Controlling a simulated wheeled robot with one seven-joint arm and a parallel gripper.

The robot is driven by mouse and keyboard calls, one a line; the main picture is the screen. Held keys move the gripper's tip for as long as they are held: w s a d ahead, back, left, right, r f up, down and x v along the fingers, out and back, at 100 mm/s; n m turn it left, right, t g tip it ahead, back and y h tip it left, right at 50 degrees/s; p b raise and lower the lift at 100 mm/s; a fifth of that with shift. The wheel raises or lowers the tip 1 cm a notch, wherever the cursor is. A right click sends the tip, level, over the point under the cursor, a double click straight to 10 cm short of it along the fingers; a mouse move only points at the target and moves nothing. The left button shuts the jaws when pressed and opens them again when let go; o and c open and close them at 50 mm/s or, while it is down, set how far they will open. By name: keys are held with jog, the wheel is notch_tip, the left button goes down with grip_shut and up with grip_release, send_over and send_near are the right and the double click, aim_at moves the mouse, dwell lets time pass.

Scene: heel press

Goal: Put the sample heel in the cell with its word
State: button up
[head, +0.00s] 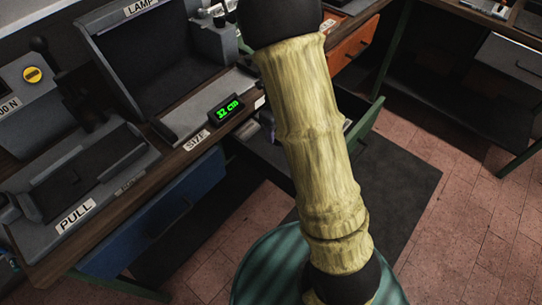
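I cannot make out the sample heel in this view. My arm crosses the middle of the picture and hides part of the bench behind it; my gripper is not in view. Along the bench (135,203) stand stations with word labels. The PULL station (75,180) is at left, with a dark recessed bed. The LAMP station (140,55) is a dark open-fronted box at the top. A SIZE label (196,140) sits on the bench's front edge, beside a small display (226,109) with green characters that I cannot read surely.
A grey machine with a yellow button (33,75) and a lever stands at far left. A blue drawer front (165,215) is under the bench. An orange drawer front (355,45) is at upper right. A dark mat (400,180) lies on the reddish tiled floor, which is open at right.

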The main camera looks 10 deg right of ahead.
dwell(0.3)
send_over(277, 156)
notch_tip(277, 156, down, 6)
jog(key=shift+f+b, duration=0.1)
jog(key=shift+b, duration=0.3)
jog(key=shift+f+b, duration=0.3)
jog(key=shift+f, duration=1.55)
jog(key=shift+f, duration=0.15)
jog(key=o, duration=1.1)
